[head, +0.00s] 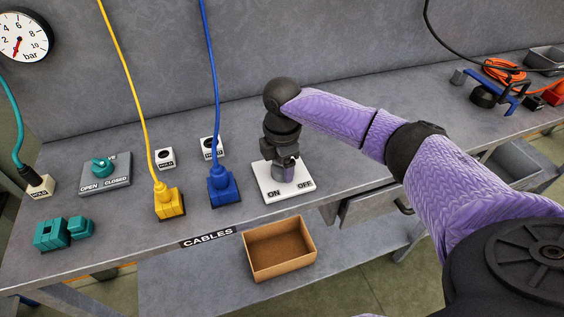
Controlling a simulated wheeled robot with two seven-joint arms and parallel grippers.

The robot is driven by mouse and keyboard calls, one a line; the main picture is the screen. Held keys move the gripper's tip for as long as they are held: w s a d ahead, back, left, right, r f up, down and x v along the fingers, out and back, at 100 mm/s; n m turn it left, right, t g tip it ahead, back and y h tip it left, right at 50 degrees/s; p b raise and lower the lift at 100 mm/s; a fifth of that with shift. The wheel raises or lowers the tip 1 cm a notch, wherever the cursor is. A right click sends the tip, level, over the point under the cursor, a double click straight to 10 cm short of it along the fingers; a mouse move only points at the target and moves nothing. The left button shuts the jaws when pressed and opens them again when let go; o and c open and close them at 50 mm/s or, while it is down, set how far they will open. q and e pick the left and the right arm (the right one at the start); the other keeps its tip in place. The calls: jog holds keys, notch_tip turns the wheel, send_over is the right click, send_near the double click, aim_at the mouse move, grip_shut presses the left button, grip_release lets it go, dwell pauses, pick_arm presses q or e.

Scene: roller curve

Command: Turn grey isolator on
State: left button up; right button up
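The isolator's white base plate (269,194) sits on the bench near its front edge, with "ON" printed at its left and "OFF" at its right. My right gripper (286,174) points down over the plate from above. It covers the middle of the isolator, so the grey handle and its position are hidden or cannot be told from the gripper's own parts. I cannot tell whether the fingers are open or shut. My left gripper is not in view.
A blue plug (222,186) with a blue cable stands close left of the isolator, then a yellow plug (168,200). A teal OPEN/CLOSED valve (103,167) is farther left. An open cardboard box (279,249) lies below the bench front. Bench right of the isolator lies under my arm.

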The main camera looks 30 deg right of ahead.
jog(key=c, duration=0.5)
jog(key=shift+r+m+p, duration=0.15)
jog(key=shift+m+p, duration=0.15)
jog(key=shift+p, duration=0.3)
jog(key=shift+c, duration=0.2)
jog(key=m+p, duration=0.4)
jog(key=p, duration=0.2)
jog(key=shift+r+m, duration=0.1)
jog(key=shift+m, duration=0.2)
jog(key=shift+m+p, duration=0.3)
jog(key=shift+m, duration=0.2)
jog(key=m+p, duration=0.3)
jog(key=m, duration=0.1)
jog(key=shift+m, duration=0.3)
jog(key=m+p, duration=0.1)
jog(key=m, duration=0.2)
jog(key=shift+f+m+p, duration=0.2)
jog(key=shift+m+p, duration=0.2)
jog(key=shift+m, duration=0.8)
jog(key=shift+w+m, duration=0.1)
jog(key=shift+m, duration=0.7)
